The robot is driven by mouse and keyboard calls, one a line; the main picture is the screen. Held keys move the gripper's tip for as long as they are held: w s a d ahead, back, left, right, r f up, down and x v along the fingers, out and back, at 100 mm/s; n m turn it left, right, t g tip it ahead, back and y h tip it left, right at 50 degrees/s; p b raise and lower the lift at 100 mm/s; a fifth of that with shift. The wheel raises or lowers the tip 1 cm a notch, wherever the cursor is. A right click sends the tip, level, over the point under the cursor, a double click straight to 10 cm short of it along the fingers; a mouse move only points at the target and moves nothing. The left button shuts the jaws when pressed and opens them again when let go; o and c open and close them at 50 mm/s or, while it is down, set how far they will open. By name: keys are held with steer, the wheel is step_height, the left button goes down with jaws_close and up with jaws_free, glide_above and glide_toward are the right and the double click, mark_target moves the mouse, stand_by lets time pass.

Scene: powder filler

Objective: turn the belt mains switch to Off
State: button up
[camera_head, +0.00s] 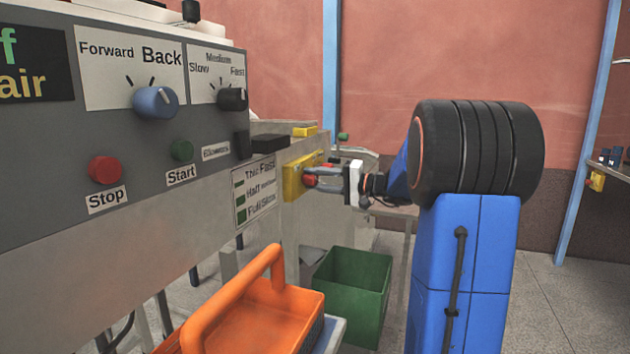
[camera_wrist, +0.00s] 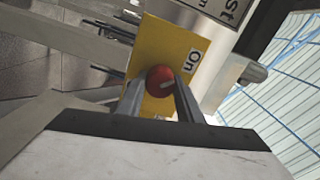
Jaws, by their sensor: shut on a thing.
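The belt mains switch is a red knob (camera_wrist: 158,78) on a yellow plate (camera_wrist: 150,45), with a white "On" label (camera_wrist: 191,61) beside it in the wrist view. A pale mark shows on the knob's face; its exact direction is hard to tell. My gripper (camera_wrist: 159,92) is shut on the red knob, one grey finger at each side. In the head view my gripper (camera_head: 318,180) reaches the yellow box (camera_head: 293,178) from the right, and the knob (camera_head: 309,180) shows at the fingertips. No "Off" label is visible.
A grey control panel (camera_head: 120,215) with a blue knob (camera_head: 155,102), red Stop button (camera_head: 104,169) and green Start button (camera_head: 182,151) stands at the left. Below are an orange carrier (camera_head: 255,320) and a green bin (camera_head: 352,295). Open floor lies at the right.

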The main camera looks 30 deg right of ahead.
steer(key=shift+f, duration=0.1)
steer(key=o, duration=1)
steer(key=shift+o, duration=0.2)
steer(key=v, duration=1.7)
steer(key=shift+d, duration=0.2)
steer(key=shift+s, duration=0.25)
